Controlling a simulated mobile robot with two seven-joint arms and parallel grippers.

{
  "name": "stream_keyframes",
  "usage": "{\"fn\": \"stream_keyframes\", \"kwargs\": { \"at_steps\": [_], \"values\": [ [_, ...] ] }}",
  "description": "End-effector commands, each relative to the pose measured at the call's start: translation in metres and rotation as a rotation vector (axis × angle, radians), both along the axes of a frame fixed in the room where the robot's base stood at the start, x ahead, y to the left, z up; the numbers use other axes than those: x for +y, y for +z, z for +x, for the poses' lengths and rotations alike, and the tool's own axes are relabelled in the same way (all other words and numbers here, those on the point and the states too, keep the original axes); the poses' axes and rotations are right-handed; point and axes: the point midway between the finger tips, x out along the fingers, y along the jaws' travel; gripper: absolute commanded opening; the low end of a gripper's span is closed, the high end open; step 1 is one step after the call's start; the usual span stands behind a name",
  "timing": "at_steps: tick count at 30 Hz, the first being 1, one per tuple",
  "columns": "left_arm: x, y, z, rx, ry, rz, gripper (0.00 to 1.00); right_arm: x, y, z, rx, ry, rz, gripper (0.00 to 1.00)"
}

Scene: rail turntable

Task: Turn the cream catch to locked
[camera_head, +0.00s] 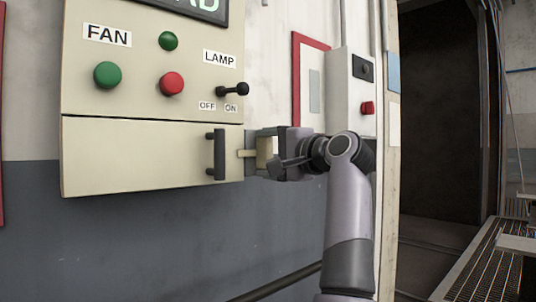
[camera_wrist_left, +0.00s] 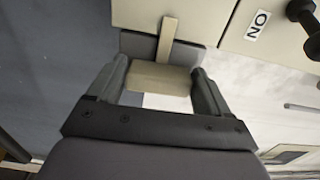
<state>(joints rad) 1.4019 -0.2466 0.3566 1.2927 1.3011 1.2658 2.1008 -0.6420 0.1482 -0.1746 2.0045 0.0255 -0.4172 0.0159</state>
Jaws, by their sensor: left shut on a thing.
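The cream catch (camera_head: 263,152) sits at the right edge of the cream cabinet's lower door (camera_head: 130,155), beside the black door handle (camera_head: 219,154). A thin cream bar (camera_head: 246,153) runs from it toward the door edge. My left gripper (camera_head: 272,154) is shut on the catch. In the left wrist view the catch (camera_wrist_left: 158,78) lies between the two fingers of the gripper (camera_wrist_left: 160,85), and its bar points up across a grey plate (camera_wrist_left: 135,45) toward the cabinet. No locked marking can be read. My right gripper is not in view.
Above the door are a green FAN button (camera_head: 107,74), a red button (camera_head: 172,83) and a black LAMP switch (camera_head: 233,89). A grey box (camera_head: 351,90) with a red button stands to the right on the wall. Farther right is a dark doorway (camera_head: 445,110).

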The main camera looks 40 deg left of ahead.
Motion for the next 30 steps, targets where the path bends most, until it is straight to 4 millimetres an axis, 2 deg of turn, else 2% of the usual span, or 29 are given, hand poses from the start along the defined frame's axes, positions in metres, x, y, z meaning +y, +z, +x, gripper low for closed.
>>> {"fn": "stream_keyframes", "kwargs": {
  "at_steps": [5,6,8,17,25,30],
  "values": [
    [0.000,-0.002,0.000,-0.003,0.000,-0.005,0.49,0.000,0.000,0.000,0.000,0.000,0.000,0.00],
    [0.000,-0.002,0.000,-0.003,0.000,-0.005,0.82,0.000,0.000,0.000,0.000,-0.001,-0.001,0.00],
    [0.000,-0.002,0.000,-0.003,0.000,-0.005,1.00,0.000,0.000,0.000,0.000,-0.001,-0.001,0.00],
    [-0.006,-0.001,0.000,-0.002,-0.002,-0.002,1.00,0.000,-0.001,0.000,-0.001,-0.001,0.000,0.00],
    [-0.048,-0.002,-0.003,-0.003,-0.004,-0.003,1.00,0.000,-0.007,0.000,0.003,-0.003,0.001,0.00],
    [-0.067,-0.001,-0.005,-0.003,-0.003,-0.003,1.00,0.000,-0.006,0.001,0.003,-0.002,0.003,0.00]
  ]
}}
